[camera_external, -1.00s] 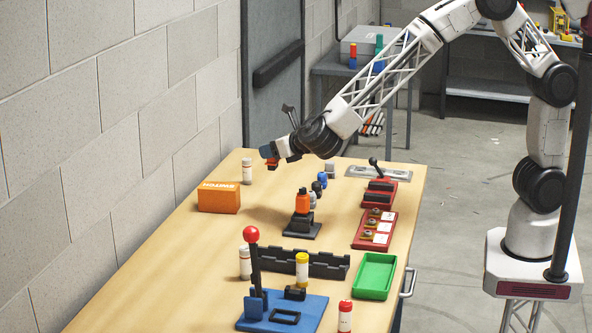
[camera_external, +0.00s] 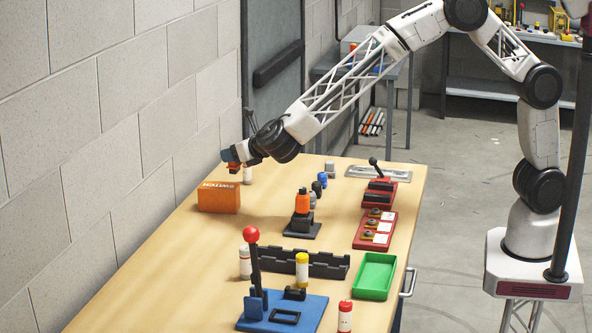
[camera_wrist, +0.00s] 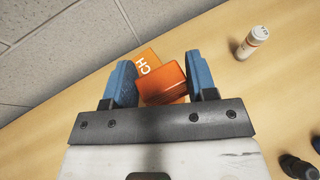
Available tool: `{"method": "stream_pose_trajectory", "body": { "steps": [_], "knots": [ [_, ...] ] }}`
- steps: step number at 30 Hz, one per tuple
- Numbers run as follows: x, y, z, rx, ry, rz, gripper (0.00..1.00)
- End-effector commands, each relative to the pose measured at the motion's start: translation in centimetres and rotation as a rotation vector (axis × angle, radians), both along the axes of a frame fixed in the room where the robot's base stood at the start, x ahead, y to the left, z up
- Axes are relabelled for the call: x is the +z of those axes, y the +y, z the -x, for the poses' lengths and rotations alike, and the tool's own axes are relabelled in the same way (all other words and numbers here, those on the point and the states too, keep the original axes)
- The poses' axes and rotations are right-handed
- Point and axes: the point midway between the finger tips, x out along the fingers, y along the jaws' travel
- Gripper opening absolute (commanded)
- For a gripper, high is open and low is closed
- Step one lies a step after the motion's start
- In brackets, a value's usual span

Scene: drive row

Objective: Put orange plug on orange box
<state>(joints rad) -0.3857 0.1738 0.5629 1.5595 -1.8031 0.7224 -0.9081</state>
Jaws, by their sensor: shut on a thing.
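The orange box (camera_external: 218,198) with white lettering stands at the left edge of the table, by the wall. My gripper (camera_external: 231,160) is above the box, over its far right side. In the wrist view, my gripper's blue fingers (camera_wrist: 162,74) are shut on the orange plug (camera_wrist: 168,88). The box (camera_wrist: 146,61) shows just beyond the plug and is partly hidden by it. In the external view only a little orange shows under the fingers, and I cannot tell the gap between plug and box.
A white bottle (camera_external: 247,174) stands just right of the box; it also shows in the wrist view (camera_wrist: 252,42). An orange-topped black stand (camera_external: 302,215) and several small cylinders are further right. The table in front of the box is clear.

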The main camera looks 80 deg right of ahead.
Motion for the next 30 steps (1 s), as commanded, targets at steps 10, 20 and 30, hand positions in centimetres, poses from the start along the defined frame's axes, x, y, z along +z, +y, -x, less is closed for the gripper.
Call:
{"method": "stream_pose_trajectory", "body": {
  "steps": [10,20,30],
  "knots": [
    [-0.4,1.0,-3.9,0.000,-0.001,0.000,0.28],
    [-0.4,1.2,-4.8,0.000,-0.001,0.000,0.28],
    [-1.2,1.3,-4.8,0.000,0.000,0.001,0.28]
  ]
}}
